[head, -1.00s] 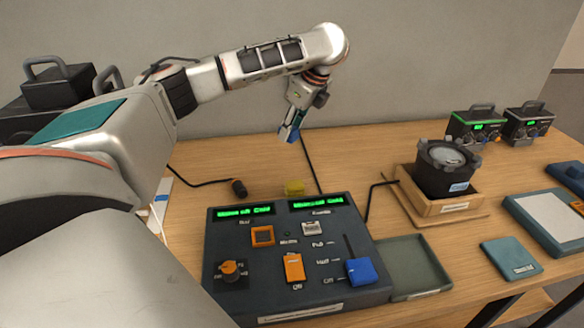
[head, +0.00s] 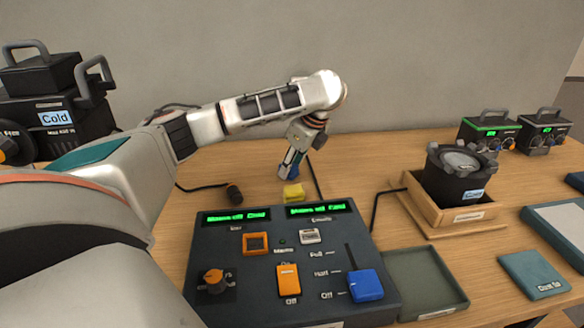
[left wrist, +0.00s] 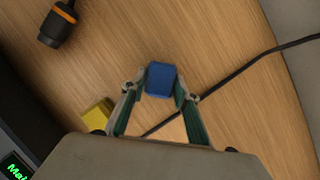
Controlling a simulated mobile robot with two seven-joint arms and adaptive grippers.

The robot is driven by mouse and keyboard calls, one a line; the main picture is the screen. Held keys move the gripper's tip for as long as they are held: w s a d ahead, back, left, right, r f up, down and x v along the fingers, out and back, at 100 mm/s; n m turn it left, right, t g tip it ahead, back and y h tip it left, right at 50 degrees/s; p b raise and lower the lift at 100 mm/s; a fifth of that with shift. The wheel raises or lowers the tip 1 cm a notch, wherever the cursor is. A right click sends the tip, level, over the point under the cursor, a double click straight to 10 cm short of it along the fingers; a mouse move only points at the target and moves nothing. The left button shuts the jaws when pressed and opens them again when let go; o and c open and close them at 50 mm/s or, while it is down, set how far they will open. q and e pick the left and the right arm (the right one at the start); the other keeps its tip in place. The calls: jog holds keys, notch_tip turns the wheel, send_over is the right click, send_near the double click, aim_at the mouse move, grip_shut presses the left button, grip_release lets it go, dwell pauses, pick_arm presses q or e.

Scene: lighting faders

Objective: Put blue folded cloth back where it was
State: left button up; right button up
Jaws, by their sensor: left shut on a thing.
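My left gripper (head: 290,168) is shut on a small blue block-like thing (left wrist: 161,79), which I take to be the blue folded cloth. In the left wrist view it sits between the two fingertips (left wrist: 160,92), over the wooden table. In the head view the blue thing (head: 284,172) shows at the fingertips, just behind a yellow block (head: 293,192) and behind the console. I cannot tell whether it touches the table. My right gripper is not in view.
The console (head: 285,255) with orange and blue controls stands in front. A green-grey tray (head: 425,280) is beside it. A dark lamp-like device (head: 450,185) sits in a wooden box to the right. Black cables and a plug (head: 234,194) lie on the table (head: 370,160) behind the console.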

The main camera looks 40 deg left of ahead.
aim_at(295, 167)
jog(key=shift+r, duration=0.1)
pick_arm(q)
jog(key=o, duration=1.1)
jog(key=shift+f, duration=0.1)
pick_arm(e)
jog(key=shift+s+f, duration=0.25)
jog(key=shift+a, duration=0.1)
pick_arm(q)
jog(key=p+v, duration=0.1)
jog(key=v, duration=0.2)
jog(key=p+v, duration=0.1)
jog(key=shift+w+a+r+p, duration=0.1)
jog(key=shift+a+r+p, duration=0.05)
jog(key=shift+r+p, duration=0.25)
jog(key=p+v, duration=0.4)
jog(key=v, duration=0.3)
jog(key=shift+d+r, duration=0.25)
jog(key=shift+d, duration=0.05)
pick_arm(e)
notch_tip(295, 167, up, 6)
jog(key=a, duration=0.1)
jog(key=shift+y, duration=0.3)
